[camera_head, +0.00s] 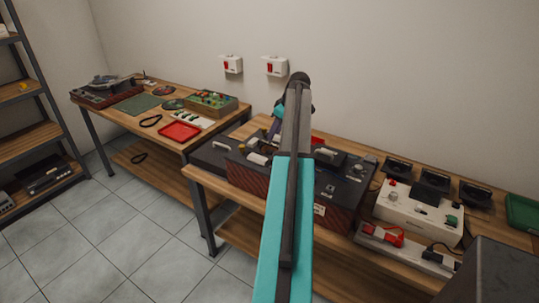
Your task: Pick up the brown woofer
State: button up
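I cannot pick out a clearly brown woofer from this view. Several dark, round-fronted units that look like speaker drivers stand at the back right of the near workbench: one at the left (398,168), one in the middle (435,182), one at the right (474,195). A wide box with dark reddish-brown wood sides (248,181) and a black top sits mid-bench, partly behind my arm. My arm rises across the middle of the picture and bends down behind its own link above this box. My gripper's fingers are hidden or too small to make out.
The far-left bench carries a turntable (104,90), a green mat (138,104) and a red tray (179,131). The tiled floor at left is clear.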

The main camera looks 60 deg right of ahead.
aim_at(270, 143)
jog(key=shift+w+f, duration=0.1)
jog(key=shift+f, duration=0.1)
dwell(0.3)
jog(key=shift+p+x, duration=1)
jog(key=shift+x, duration=1.6)
jog(key=shift+a, duration=0.1)
jog(key=shift+f, duration=0.3)
grip_shut()
